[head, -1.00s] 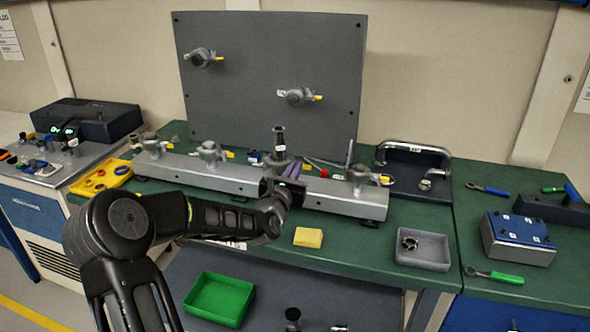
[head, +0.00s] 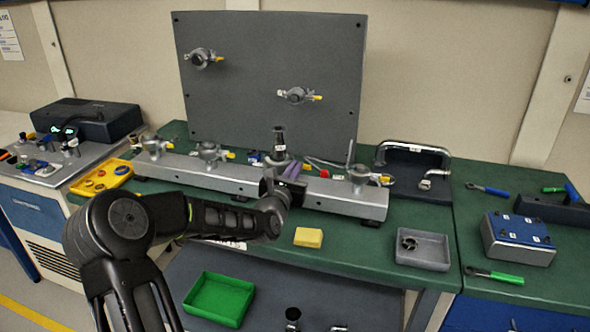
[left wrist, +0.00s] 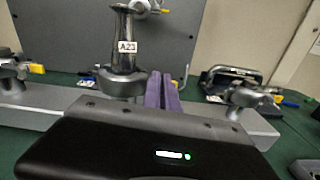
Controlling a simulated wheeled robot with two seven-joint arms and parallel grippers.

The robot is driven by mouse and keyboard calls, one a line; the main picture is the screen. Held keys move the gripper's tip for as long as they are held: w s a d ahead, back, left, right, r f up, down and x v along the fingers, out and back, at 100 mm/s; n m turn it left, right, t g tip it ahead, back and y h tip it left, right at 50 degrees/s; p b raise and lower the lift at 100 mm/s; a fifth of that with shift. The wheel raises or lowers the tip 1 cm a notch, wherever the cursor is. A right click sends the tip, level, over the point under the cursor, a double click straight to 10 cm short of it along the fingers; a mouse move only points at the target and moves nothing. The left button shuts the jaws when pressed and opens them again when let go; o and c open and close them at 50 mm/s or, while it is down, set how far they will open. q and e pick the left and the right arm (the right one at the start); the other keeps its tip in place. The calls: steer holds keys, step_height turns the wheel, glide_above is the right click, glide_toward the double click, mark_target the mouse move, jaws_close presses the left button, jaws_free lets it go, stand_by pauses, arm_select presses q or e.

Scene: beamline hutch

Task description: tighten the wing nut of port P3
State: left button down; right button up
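A long grey manifold (head: 240,182) carries several clamped ports with yellow-tipped wing nuts. No port label is readable, so I cannot confirm P3. The third port from the left bears a dark upright fitting (head: 279,142); the left wrist view shows it tagged A23 (left wrist: 122,62), standing in a grey clamp (left wrist: 108,84). My left gripper (head: 294,170) has its purple fingers (left wrist: 164,92) close together just right of that clamp. No wing nut shows there; the fingers may hide it, and I cannot see whether anything is between them. My right gripper is out of view.
A grey panel (head: 270,95) with two clamped ports rises behind the manifold. The fourth port (head: 360,178) stands right of my gripper. On the bench are a yellow block (head: 308,237), a grey tray (head: 424,262) and a dark board with a bent pipe (head: 412,192). A green bin (head: 218,312) sits lower.

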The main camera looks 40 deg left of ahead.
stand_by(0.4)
arm_select(q)
steer(key=f+m+b, duration=0.1)
steer(key=m+b, duration=0.6)
steer(key=m, duration=0.1)
steer(key=d+f+m+b, duration=0.1)
steer(key=m+b, duration=0.6)
steer(key=b, duration=0.1)
steer(key=f+m+b, duration=0.1)
steer(key=m+b, duration=0.6)
steer(key=m, duration=0.1)
steer(key=shift+w+d+m, duration=0.15)
steer(key=shift+w+m, duration=0.1)
steer(key=shift+m, duration=0.05)
stand_by(0.3)
steer(key=c, duration=1.9)
jaws_free()
steer(key=shift+s, duration=0.1)
